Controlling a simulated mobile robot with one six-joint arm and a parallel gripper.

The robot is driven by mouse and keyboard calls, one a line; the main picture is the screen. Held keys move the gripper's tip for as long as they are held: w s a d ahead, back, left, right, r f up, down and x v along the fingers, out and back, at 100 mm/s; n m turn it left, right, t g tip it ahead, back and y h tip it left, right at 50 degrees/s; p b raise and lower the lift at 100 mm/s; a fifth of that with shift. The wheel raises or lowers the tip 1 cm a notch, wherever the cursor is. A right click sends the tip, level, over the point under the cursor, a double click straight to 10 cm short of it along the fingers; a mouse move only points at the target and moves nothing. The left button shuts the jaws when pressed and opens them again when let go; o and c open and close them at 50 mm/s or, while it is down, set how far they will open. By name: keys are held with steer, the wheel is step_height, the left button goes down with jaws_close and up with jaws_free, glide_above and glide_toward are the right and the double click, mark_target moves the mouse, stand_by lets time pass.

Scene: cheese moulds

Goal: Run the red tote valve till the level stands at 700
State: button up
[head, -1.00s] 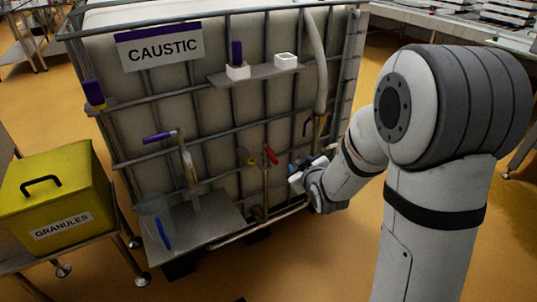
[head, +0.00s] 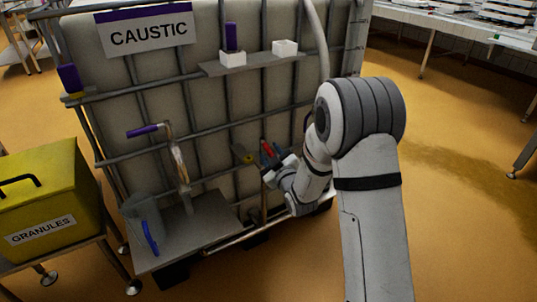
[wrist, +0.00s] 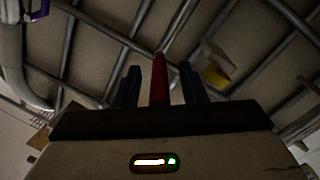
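The red valve handle (head: 265,148) stands low on the front of the caged white tote (head: 212,90). My gripper (head: 269,160) is right at this handle. In the wrist view the red handle (wrist: 159,80) stands between the two dark fingers of my gripper (wrist: 160,88), with a gap showing on each side, so the gripper looks open around it. A clear jug with a blue handle (head: 150,238) stands on the low shelf (head: 205,220) at the left. Its contents and any level marks are too small to read.
A purple-handled lever (head: 144,130) and pipe stand above the shelf. A yellow-tipped part (head: 243,154) sits just left of the red handle. A ledge (head: 255,63) holds white boxes. A yellow granules bin (head: 45,200) stands left.

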steer(key=shift+w+a, duration=0.15)
steer(key=shift+w, duration=0.2)
steer(key=shift+c, duration=0.6)
jaws_close()
